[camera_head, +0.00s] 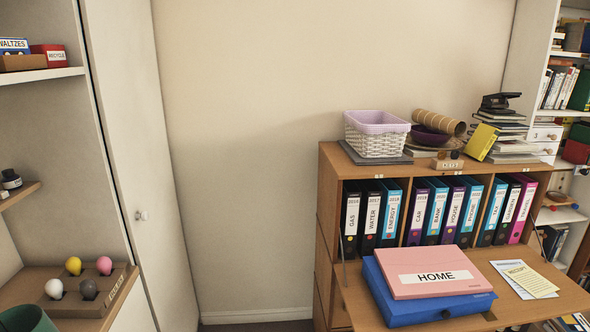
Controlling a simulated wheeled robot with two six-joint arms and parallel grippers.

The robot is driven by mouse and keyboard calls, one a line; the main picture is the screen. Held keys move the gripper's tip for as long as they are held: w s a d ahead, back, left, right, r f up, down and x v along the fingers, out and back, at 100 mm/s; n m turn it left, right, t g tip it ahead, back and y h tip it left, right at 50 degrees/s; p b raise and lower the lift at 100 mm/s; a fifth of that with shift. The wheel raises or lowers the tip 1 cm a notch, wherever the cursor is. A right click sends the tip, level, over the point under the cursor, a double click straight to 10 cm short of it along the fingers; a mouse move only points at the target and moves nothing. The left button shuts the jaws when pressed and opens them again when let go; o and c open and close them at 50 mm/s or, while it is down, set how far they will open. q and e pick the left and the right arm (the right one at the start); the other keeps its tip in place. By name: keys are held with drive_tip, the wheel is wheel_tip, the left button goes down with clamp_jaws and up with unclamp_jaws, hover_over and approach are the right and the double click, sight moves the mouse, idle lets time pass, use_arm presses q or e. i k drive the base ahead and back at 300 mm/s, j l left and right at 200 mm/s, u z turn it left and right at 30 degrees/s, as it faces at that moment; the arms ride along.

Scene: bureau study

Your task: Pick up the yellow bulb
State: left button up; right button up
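The yellow bulb (73,265) sits in a brown tray (72,306) on the lower shelf at the left of the head view. It stands at the tray's back left. A pink bulb (104,265) is to its right, a white bulb (54,288) is in front to the left, and a grey bulb (89,289) is in front to the right. Neither of my grippers shows in this view.
A dark green round container (26,319) stands in front of the tray at the bottom left. A white cabinet door (142,160) borders the shelves. The bureau (330,190) with binders stands right, its flap (560,290) lowered and holding a HOME box (430,272).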

sight(73, 264)
drive_tip(key=u, duration=1.4)
